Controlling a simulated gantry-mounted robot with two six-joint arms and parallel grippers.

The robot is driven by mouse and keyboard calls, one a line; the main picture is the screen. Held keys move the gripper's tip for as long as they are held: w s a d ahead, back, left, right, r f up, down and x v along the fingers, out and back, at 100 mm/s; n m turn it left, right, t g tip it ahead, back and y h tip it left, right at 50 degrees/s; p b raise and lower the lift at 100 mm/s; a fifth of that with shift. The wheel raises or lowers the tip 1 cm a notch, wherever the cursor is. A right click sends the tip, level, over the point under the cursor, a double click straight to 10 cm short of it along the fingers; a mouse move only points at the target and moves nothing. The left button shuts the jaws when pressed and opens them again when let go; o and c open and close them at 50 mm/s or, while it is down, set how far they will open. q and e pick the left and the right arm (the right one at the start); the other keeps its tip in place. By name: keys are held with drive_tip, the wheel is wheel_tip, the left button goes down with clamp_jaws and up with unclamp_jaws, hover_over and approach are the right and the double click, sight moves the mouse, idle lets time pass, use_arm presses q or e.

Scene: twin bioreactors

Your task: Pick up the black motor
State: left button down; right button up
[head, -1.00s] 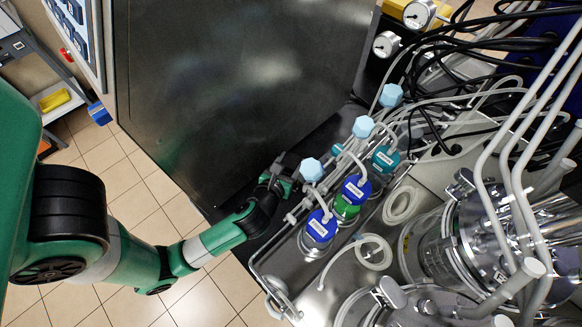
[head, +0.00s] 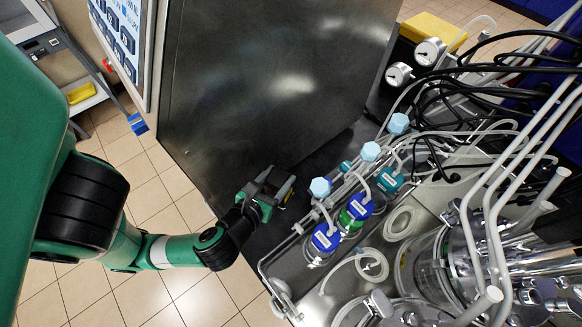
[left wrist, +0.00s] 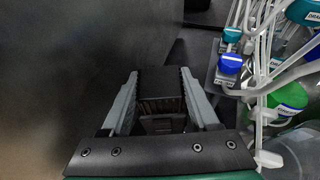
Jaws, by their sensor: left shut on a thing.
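The black motor (left wrist: 160,84) shows in the left wrist view as a dark block with ribs, between the two grey fingers. My left gripper (left wrist: 159,98) is shut on it, with one finger along each side. In the head view my left gripper (head: 270,187) is over the dark surface, left of the capped bottles and in front of the dark cabinet. There the motor is dark against dark and hard to tell from the gripper. My right gripper is not in view.
Blue-capped bottles (head: 325,238), a green one (head: 346,221) and light blue knobs (head: 320,187) stand just right of the gripper, with tubes between them. A dark cabinet (head: 270,85) rises behind. A steel vessel (head: 425,265) and pipes fill the right. Tiled floor (head: 165,205) is open at left.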

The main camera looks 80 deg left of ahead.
use_arm(q)
drive_tip(key=shift+s+d+r+p, duration=0.6)
drive_tip(key=shift+s+r+p, duration=0.2)
drive_tip(key=shift+p, duration=0.1)
drive_tip(key=shift+s+d+r+p, duration=0.15)
drive_tip(key=shift+s+d+p, duration=0.15)
drive_tip(key=shift+s, duration=0.2)
drive_tip(key=shift+s+d+r+p, duration=0.15)
drive_tip(key=shift+s+d+p, duration=0.1)
drive_tip(key=shift+s, duration=0.35)
